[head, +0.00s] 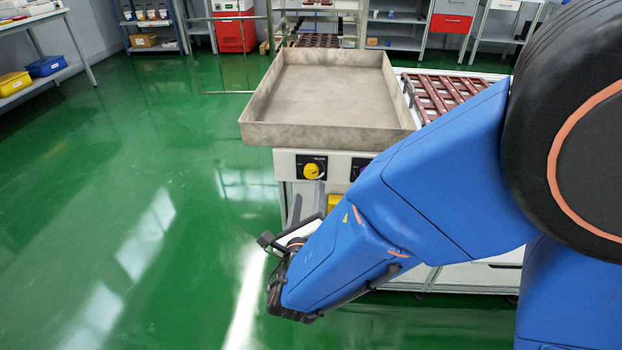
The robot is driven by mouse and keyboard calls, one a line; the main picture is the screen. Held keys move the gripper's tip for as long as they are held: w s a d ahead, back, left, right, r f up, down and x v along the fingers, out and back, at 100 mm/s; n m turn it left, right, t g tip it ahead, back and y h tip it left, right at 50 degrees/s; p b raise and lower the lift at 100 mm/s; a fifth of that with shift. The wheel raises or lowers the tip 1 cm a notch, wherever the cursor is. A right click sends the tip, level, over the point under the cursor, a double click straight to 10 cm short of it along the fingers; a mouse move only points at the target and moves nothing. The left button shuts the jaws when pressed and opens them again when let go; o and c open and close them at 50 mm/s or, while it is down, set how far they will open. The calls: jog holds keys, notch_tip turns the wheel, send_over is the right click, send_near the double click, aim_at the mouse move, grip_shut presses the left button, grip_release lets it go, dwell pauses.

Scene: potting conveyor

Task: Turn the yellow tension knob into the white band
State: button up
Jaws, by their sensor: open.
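The yellow tension knob (312,171) sits on a black dial plate (322,161) on the white front panel of the conveyor (286,163), below a large tray. The white band is too small to make out, and so is the knob's pointer. My gripper (308,202) is open and empty, just below the knob and apart from it in the picture. Its grey fingers point up toward the panel. My blue forearm hides part of the panel to the right.
A second black plate (359,168) is partly hidden right of the knob. The shallow beige tray (327,135) overhangs the panel above. A brown slatted rack (440,92) lies to the right. Green floor (130,200) is clear on the left.

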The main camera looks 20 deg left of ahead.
aim_at(311, 175)
jog(key=x, duration=0.7)
jog(key=shift+w, duration=0.2)
jog(key=c, duration=1.1)
